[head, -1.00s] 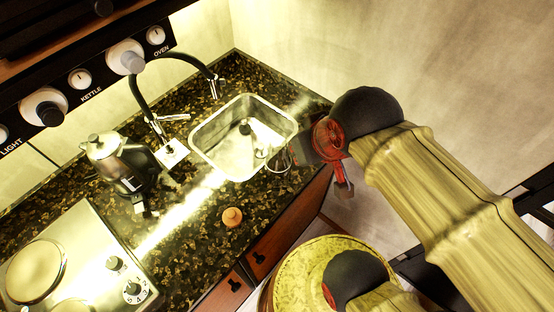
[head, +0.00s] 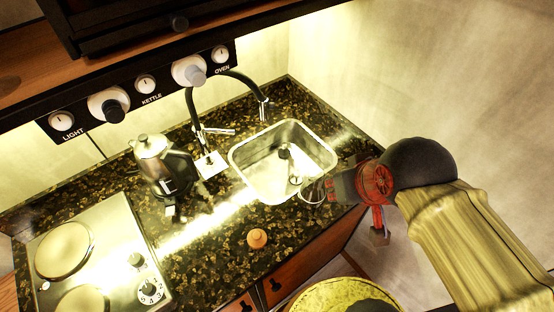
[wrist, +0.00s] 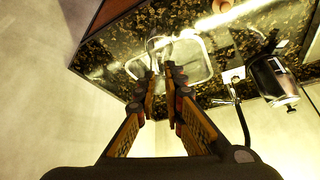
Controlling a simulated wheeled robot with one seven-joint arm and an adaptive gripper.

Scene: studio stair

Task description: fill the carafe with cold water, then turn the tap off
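My gripper (head: 328,190) is at the right front edge of the sink (head: 243,146). In the wrist view its fingers (wrist: 159,72) are close together with a narrow gap. A thin, clear, curved outline (head: 312,191) lies at the fingertips, also in the wrist view (wrist: 159,41); I cannot tell whether it is a glass carafe or is gripped. A silver-and-black jug (head: 152,150) stands upright on the counter left of the sink, away from my gripper. The tap (head: 190,108) arches toward the sink, its chrome lever (head: 220,131) near its base. I make out no water stream.
A hob (head: 120,262) lies at the front left of the dark speckled counter (head: 208,243). A small orange-brown knob-like object (head: 257,238) sits near the front edge. A control panel (head: 130,98) runs above. A yellow round top (head: 335,294) is below.

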